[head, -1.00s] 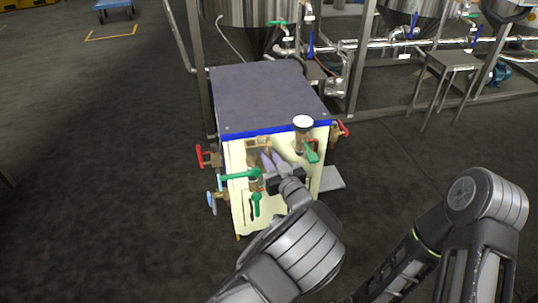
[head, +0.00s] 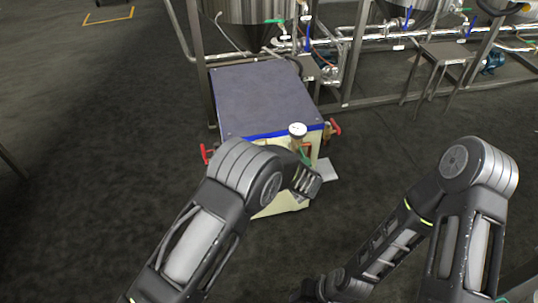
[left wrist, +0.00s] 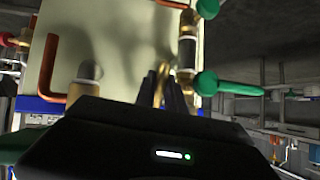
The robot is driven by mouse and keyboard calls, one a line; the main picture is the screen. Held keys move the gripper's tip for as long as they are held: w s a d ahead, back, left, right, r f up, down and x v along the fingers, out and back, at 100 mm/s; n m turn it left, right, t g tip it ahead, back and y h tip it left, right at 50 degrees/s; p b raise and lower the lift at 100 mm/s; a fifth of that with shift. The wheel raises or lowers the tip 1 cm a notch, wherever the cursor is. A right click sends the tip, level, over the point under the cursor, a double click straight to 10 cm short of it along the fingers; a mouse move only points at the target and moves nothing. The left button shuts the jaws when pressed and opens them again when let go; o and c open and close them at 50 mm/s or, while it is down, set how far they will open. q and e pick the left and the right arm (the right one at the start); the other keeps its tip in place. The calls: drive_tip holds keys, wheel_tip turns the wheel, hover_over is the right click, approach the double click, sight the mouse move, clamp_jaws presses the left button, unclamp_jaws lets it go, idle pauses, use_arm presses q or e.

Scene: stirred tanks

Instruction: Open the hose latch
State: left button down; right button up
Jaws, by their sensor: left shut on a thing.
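A cabinet with a dark top (head: 262,98) and a cream front stands ahead of me in the head view. The cream panel (left wrist: 112,40) fills the upper left of the left wrist view. My left gripper (left wrist: 172,97) is shut on a narrow brass piece, the hose latch (left wrist: 160,78), in front of this panel. In the head view my left arm and wrist cover most of the cabinet's front, and they hide the fingers and the latch. My right arm shows at the right of the head view, but its fingers cannot be made out.
A white-faced gauge (head: 298,130) and red valve handles (head: 335,127) stick out from the cabinet. A green lever (left wrist: 235,86) and brass fittings are close to the right of my left fingers. Steel tanks (head: 262,12) and pipes stand behind. Dark floor is clear at left.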

drive_tip(key=shift+r, duration=0.2)
use_arm(q)
drive_tip(key=c, duration=1.4)
unclamp_jaws()
